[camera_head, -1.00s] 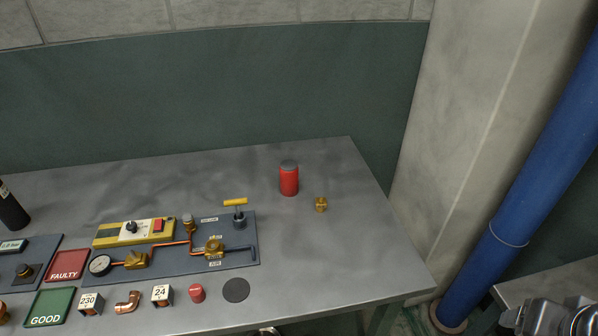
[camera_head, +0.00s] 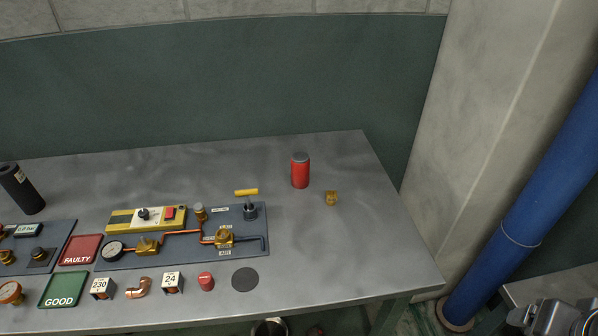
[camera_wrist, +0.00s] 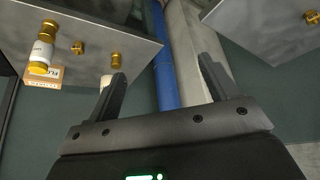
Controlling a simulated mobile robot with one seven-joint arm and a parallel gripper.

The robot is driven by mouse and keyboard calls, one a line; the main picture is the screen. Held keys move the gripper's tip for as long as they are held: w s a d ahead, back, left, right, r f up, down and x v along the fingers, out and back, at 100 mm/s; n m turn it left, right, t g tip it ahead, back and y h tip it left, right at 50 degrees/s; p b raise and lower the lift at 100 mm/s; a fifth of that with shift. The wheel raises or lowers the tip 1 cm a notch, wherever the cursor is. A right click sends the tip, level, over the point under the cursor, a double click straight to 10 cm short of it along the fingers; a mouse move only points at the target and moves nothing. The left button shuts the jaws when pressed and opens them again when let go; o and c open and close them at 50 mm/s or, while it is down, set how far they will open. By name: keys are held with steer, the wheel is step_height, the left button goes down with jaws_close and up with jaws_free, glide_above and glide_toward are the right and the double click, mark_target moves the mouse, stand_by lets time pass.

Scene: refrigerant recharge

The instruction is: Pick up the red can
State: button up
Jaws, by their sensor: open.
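The red can (camera_head: 300,171) stands upright on the grey table, towards its back right, with a dark grey top. Nothing touches it. I cannot make it out in the wrist view. My gripper (camera_wrist: 163,75) shows in the wrist view with its two dark fingers spread apart and nothing between them. The fingers point towards a blue pipe and a wall, away from the can. In the head view, the gripper's fingers are not visible.
A small brass fitting (camera_head: 331,198) stands close right of the can. A mounted pipe panel (camera_head: 180,257) with a yellow-handled valve lies to the left. A small red cap (camera_head: 206,281) lies in front. A concrete pillar and blue pipe (camera_head: 520,215) stand beyond the table's right edge.

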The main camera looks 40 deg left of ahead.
steer(key=shift+w, duration=0.1)
steer(key=w+a+r+n+y, duration=0.1)
steer(key=w+a+r, duration=0.25)
steer(key=w, duration=0.25)
steer(key=w+a+r+n, duration=0.1)
steer(key=w+a+r, duration=0.1)
steer(key=w+a, duration=0.4)
steer(key=w+a+n+g, duration=0.1)
steer(key=w+a, duration=1.1)
steer(key=a, duration=0.2)
steer(key=n+y, duration=0.1)
steer(key=n, duration=0.2)
glide_above(300, 166)
steer(key=shift+g, duration=0.4)
steer(key=f, duration=1.6)
steer(key=shift+s+a, duration=0.1)
steer(key=shift+s, duration=0.25)
steer(key=x, duration=0.9)
steer(key=shift+w+f, duration=0.1)
steer(key=shift+f, duration=0.25)
steer(key=c, duration=1.3)
